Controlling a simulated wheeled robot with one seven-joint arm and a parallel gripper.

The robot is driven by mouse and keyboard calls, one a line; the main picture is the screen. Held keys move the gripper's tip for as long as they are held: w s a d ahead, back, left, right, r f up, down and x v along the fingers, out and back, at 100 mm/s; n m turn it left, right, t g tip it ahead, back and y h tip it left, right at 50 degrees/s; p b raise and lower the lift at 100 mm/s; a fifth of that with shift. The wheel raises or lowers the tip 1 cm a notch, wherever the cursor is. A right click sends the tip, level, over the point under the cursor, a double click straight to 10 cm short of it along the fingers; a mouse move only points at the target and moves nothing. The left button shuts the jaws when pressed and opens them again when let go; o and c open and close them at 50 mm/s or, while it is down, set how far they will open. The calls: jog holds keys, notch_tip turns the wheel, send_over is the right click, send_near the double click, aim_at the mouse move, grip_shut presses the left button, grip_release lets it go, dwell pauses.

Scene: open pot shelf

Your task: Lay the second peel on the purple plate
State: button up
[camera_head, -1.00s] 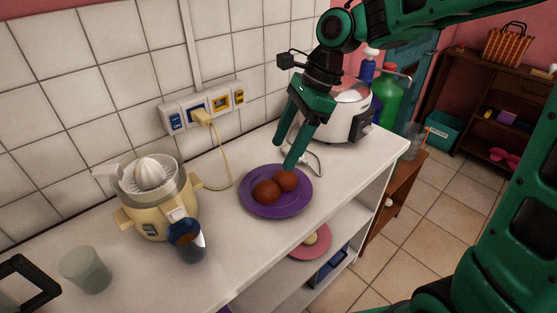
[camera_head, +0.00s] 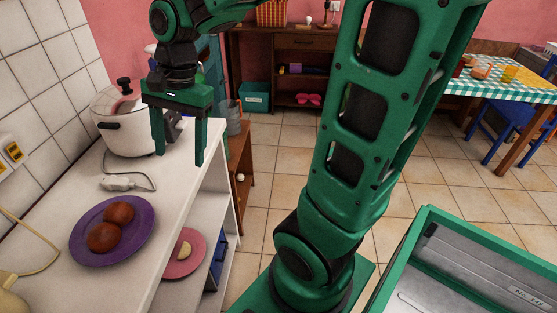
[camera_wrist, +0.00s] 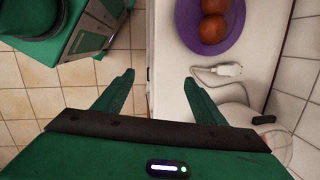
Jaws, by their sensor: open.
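The purple plate (camera_head: 84,246) lies on the white counter at the left of the head view. Two reddish-brown rounded pieces, which look like the peels, lie on it touching or nearly so: one nearer (camera_head: 103,238) and one farther (camera_head: 120,212). In the wrist view the plate (camera_wrist: 238,40) is at the top, with both pieces on it. My gripper (camera_head: 178,160) is open and empty, pointing down above the counter's right edge, beyond the plate and apart from it. Its spread fingers also show in the wrist view (camera_wrist: 158,92).
A white cooker (camera_head: 128,130) stands at the counter's back. A white corded device (camera_head: 118,183) lies between it and the plate. A pink plate (camera_head: 183,268) with a pale piece is on the shelf below. A green-rimmed tray (camera_head: 428,225) is at lower right. Tiled floor is open beyond.

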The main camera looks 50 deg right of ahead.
jog(key=s+d+f+n+h, duration=0.1)
jog(key=s+d+f+n, duration=0.1)
jog(key=s+d, duration=0.5)
jog(key=s+d+f+n+h, duration=0.1)
jog(key=s+d+n, duration=0.3)
jog(key=s+d, duration=0.4)
jog(key=s+f, duration=0.1)
jog(key=s, duration=0.1)
jog(key=shift+s+f+g, duration=0.15)
jog(key=shift+s+g, duration=0.15)
